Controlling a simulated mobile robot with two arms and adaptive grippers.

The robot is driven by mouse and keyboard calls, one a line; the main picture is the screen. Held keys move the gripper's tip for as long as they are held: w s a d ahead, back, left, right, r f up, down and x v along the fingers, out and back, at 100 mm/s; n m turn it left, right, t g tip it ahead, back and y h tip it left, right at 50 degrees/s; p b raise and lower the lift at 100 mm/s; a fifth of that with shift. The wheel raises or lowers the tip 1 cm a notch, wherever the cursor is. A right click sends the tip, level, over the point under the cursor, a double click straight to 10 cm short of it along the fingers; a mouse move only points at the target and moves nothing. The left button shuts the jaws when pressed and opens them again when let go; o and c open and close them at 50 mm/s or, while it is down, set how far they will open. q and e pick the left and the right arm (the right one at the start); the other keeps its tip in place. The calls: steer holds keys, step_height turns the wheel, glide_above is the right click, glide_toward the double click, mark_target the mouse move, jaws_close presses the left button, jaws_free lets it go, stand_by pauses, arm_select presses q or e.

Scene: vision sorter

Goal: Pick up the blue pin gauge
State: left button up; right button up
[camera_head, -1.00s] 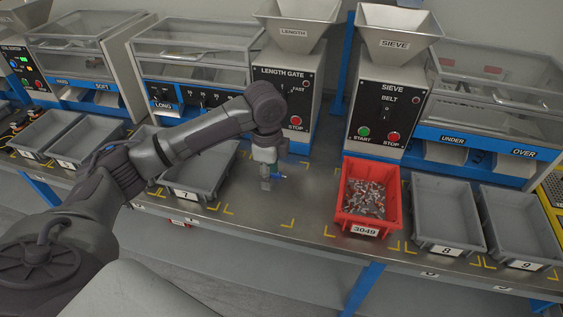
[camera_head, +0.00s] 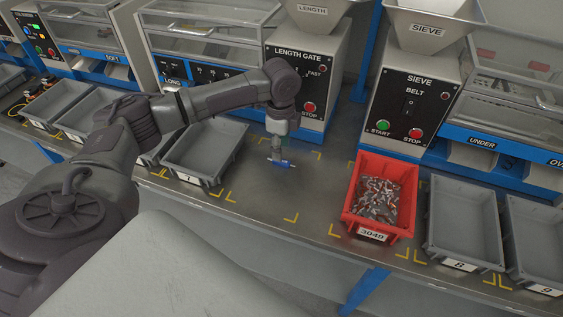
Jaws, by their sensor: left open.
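The blue pin gauge (camera_head: 289,165) is a small, thin blue piece lying on the metal bench top, left of the red bin. My left gripper (camera_head: 277,160) points down right over it, with its fingers at the pin gauge and partly covering it. The left gripper is open; whether its fingers touch the gauge is too small to tell. My right gripper is not in view.
A red bin (camera_head: 348,213) labelled 3049 holds many small metal parts. Grey bin 7 (camera_head: 213,168) stands left of the gripper, and grey bins 8 (camera_head: 465,265) and 9 (camera_head: 540,291) at the right. The Length Gate machine (camera_head: 290,84) stands behind. Bench around the gauge is clear.

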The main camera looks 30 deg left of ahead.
arm_select(q)
step_height(320, 180, down, 4)
steer(key=shift+d+f, duration=0.1)
steer(key=shift+f, duration=0.2)
steer(key=shift+c, duration=0.2)
jaws_close()
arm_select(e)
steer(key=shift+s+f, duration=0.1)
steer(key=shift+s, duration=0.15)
